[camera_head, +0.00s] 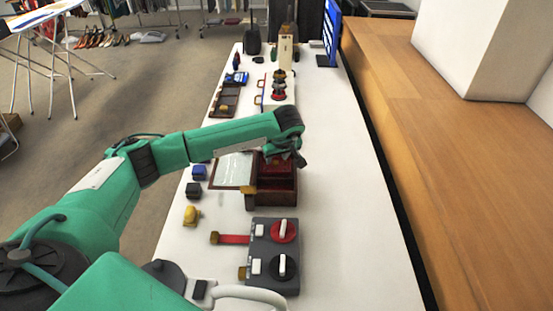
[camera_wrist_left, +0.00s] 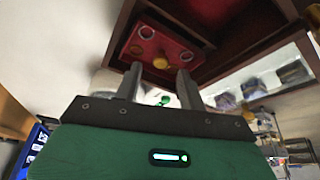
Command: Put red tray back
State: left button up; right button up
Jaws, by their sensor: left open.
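The red tray (camera_wrist_left: 150,46), with round rings and a yellow knob (camera_wrist_left: 160,62), shows in the left wrist view at the dark red-brown wooden box. In the head view, part of the red tray (camera_head: 270,168) shows at the far part of the box (camera_head: 272,201), partly hidden by my arm. I cannot tell how it is seated. The box's glass lid (camera_head: 234,170) lies open to the left. My left gripper (camera_head: 297,160) is over the box's right side. In the wrist view its open fingers (camera_wrist_left: 158,82) point toward the knob, with nothing held between them. My right gripper is not in view.
A grey panel with red and black dials (camera_head: 270,258) sits nearer on the white table (camera_head: 350,230). Small dark blocks (camera_head: 193,189) and a yellow piece (camera_head: 191,215) lie left of the box. Farther items and a blue screen (camera_head: 331,35) stand beyond. The table's right side is clear.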

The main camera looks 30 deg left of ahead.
pick_arm(q)
jog(key=b+v, duration=0.1)
jog(key=v, duration=0.9)
jog(key=shift+r, duration=0.15)
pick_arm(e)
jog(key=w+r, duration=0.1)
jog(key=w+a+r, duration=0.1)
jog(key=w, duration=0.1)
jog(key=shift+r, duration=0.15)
pick_arm(q)
jog(key=shift+d, duration=0.1)
